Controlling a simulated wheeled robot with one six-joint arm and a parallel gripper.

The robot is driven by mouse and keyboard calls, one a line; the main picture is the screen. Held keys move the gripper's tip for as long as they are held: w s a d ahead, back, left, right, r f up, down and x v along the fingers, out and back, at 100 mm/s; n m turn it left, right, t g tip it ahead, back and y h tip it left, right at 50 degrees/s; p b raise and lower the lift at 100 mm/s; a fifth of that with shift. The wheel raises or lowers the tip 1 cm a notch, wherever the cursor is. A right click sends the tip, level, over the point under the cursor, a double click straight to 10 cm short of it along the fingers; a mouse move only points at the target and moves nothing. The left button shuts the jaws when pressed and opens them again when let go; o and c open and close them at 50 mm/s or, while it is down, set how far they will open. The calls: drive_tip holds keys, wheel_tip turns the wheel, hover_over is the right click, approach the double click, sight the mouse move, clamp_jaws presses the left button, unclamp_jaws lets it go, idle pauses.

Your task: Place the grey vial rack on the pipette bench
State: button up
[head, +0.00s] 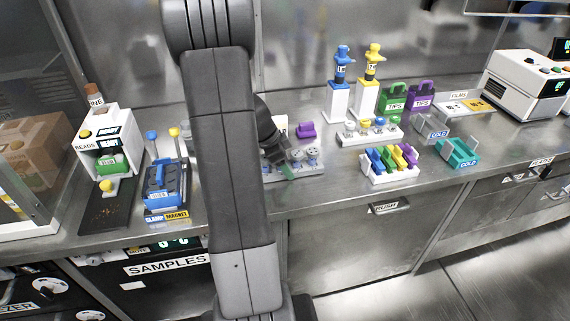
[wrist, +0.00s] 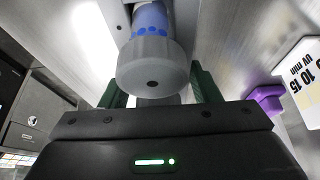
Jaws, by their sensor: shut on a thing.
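The grey vial rack (head: 318,173) carries several grey-capped vials and sits at the steel bench (head: 330,196), just right of my arm in the head view. My gripper (head: 287,171) reaches down to its left part, and my arm hides some of it. In the wrist view my green fingers (wrist: 160,97) stand either side of a grey piece, with a large grey-capped vial (wrist: 152,65) close to the camera. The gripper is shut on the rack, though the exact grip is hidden. Blue and yellow pipettes (head: 372,62) stand on white blocks further right on the bench.
A white rack (head: 370,133), a coloured tube rack (head: 391,164), tip boxes (head: 394,97) and a teal cold tray (head: 458,153) crowd the right. A purple block (head: 306,130) is behind the vial rack. Left are a bead dispenser (head: 108,140) and blue clamp (head: 163,185).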

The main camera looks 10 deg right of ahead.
drive_tip(key=shift+f, duration=0.1)
drive_tip(key=o, duration=1.2)
drive_tip(key=shift+r, duration=0.25)
drive_tip(key=v, duration=1.1)
drive_tip(key=shift+a+r, duration=0.2)
drive_tip(key=shift+r, duration=0.15)
